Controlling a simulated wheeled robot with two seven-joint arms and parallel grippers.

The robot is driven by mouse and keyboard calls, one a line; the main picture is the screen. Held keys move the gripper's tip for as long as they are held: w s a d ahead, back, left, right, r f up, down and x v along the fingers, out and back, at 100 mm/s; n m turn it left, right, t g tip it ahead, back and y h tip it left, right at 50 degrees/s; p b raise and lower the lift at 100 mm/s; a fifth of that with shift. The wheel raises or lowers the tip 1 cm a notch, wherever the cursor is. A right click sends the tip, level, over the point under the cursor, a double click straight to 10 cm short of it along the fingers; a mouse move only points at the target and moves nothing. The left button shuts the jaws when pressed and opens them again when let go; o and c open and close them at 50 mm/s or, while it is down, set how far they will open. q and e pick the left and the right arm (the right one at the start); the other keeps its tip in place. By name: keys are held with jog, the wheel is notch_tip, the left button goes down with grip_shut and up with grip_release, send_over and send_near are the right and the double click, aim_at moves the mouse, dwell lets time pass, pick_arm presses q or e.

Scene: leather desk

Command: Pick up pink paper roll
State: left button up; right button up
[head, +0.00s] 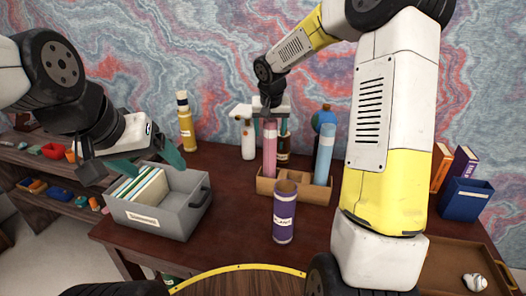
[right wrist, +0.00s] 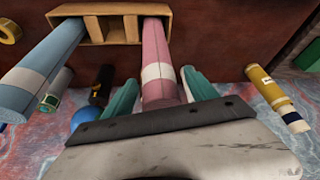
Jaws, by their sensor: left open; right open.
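The pink paper roll (head: 269,158) stands upright in the left part of a wooden holder (head: 318,194), with a pale band around it. In the right wrist view the pink roll (right wrist: 155,50) rises from the holder (right wrist: 104,28) toward my gripper. My right gripper (head: 270,118) is at the roll's top. Its two teal fingers (right wrist: 161,92) are open, one on each side of the roll; I cannot tell whether they touch it. My left gripper (head: 148,164) is open and empty above the grey box.
A blue roll (head: 324,152) stands in the same holder's right part. A grey box (head: 152,218) with files is at the left. A white spray bottle (head: 248,138) and yellow bottle (head: 186,125) stand behind.

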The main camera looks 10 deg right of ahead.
jog(key=shift+w+f, duration=0.15)
jog(key=shift+f, duration=0.2)
jog(key=shift+c, duration=0.5)
grip_shut()
jog(key=shift+r, duration=0.1)
